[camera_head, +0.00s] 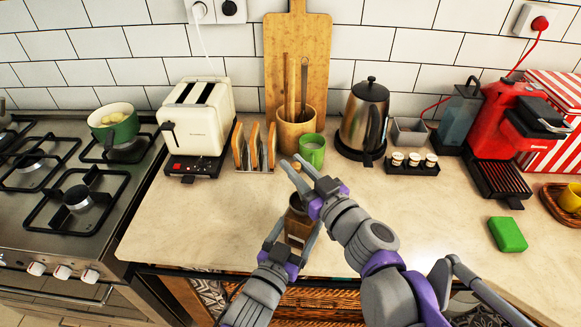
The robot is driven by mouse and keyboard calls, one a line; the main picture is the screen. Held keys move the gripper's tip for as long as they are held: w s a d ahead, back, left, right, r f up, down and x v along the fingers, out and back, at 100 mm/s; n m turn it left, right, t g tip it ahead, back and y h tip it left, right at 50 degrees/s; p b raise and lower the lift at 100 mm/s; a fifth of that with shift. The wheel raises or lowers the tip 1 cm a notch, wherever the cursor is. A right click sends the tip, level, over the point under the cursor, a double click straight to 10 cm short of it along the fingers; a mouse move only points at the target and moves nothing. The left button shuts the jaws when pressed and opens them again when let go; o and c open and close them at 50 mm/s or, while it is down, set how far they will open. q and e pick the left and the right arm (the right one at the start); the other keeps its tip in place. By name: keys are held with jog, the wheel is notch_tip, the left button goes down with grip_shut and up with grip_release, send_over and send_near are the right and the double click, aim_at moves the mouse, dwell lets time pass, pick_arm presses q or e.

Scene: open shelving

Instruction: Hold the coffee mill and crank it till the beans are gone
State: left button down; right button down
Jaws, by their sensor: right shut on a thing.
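The brown wooden coffee mill (297,225) stands upright near the counter's front edge, partly covered by my grippers. My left gripper (293,232) comes in from the front with a finger on each side of the mill's body and is shut on it. My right gripper (297,175) is above the mill's top, its fingers close together and pointing to the upper left. It is shut on what seems to be the mill's crank, which its fingers and wrist mostly hide. The beans inside the mill cannot be seen.
A green mug (312,150), a toast rack (255,150) and a utensil pot (296,128) stand just behind. A kettle (365,115) and a tray of small cups (413,164) are to the right. A green sponge (507,234) lies far right. The counter left of the mill is clear.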

jog(key=shift+w+d+m+t+h, duration=0.15)
jog(key=shift+d+m+t+h, duration=0.15)
jog(key=shift+m+t+h, duration=0.5)
jog(key=c, duration=0.7)
grip_release()
jog(key=v, duration=1.2)
jog(key=shift+r, duration=0.3)
